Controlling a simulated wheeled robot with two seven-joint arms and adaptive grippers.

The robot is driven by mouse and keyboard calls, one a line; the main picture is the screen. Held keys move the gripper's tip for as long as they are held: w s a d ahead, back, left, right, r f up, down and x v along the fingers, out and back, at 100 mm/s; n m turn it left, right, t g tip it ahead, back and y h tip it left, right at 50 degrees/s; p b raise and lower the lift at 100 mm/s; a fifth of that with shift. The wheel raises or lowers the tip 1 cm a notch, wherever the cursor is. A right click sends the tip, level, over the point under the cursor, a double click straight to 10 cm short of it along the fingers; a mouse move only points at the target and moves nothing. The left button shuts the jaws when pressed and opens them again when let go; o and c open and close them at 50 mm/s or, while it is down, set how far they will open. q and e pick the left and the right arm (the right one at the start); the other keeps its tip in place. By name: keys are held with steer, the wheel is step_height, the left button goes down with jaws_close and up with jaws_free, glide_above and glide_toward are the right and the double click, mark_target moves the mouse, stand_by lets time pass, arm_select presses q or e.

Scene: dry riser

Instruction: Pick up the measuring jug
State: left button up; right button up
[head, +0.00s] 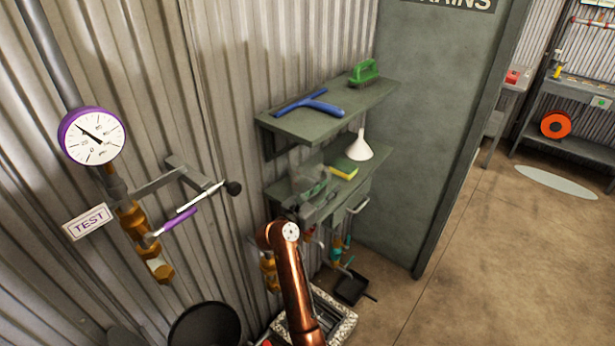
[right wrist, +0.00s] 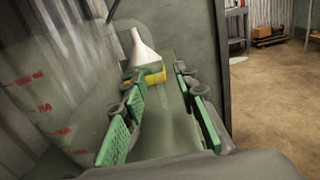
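The measuring jug (right wrist: 42,105) is clear with red marks and fills the left of the right wrist view, close to the camera. In the head view it shows faintly as a clear shape (head: 305,163) at the left of the lower shelf. My right gripper (right wrist: 160,88) is open, with green pads and nothing between its fingers. The jug is to the left of the left finger, not between the fingers; I cannot tell whether they touch. In the head view the right gripper (head: 312,197) is at the lower shelf, partly hidden by its arm. My left gripper is out of view.
A white funnel (head: 359,147) and a yellow-green sponge (head: 344,168) are on the lower shelf (head: 372,166). The upper shelf (head: 290,124), holding a blue squeegee (head: 312,104) and green brush (head: 364,72), is overhead. A pressure gauge (head: 92,136) and pipework are left.

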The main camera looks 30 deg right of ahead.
steer(key=shift+w+d, duration=0.1)
steer(key=shift+d, duration=0.1)
steer(key=shift+c, duration=0.6)
jaws_close()
steer(key=shift+r, duration=0.1)
